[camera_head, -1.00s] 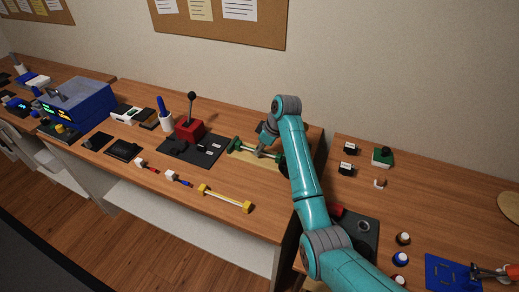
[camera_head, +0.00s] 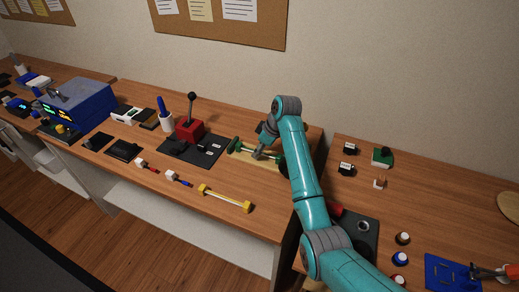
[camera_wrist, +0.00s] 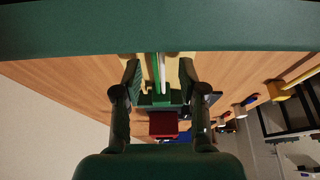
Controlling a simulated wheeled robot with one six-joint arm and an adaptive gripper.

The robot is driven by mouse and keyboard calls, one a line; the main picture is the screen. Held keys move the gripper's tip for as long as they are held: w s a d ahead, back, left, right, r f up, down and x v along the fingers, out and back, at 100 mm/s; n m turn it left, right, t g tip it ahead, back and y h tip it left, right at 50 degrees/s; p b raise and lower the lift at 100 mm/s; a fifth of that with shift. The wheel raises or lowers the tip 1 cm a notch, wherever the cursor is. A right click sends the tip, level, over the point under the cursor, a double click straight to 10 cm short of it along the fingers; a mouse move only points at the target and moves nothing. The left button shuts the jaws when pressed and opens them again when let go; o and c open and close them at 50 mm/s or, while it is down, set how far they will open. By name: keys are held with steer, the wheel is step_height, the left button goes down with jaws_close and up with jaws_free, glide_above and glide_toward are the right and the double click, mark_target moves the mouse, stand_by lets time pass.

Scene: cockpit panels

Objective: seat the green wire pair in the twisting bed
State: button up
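The green wire pair (camera_head: 238,143) has dark green end blocks joined by a green and a white wire. It lies at the pale wooden bed (camera_head: 240,155) on the middle bench. In the wrist view its wires (camera_wrist: 160,68) run lengthwise between my fingers to a green end block (camera_wrist: 160,101). My gripper (camera_wrist: 160,72) is open, with one finger on each side of the wires and a gap on both sides. My gripper (camera_head: 262,154) and arm partly hide the pair and bed in the head view. I cannot tell whether the pair is fully down in the bed.
A red lever box (camera_head: 189,129) on a dark panel stands left of the bed. A yellow-ended wire pair (camera_head: 226,198) lies near the bench's front edge. Small red and blue connectors (camera_head: 178,180) lie left of it. A gap separates this bench from the right one.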

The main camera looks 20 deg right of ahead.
steer(key=shift+s+a+f, duration=0.1)
steer(key=shift+s+f, duration=0.15)
steer(key=shift+f, duration=0.35)
steer(key=v, duration=1.3)
steer(key=shift+w, duration=0.45)
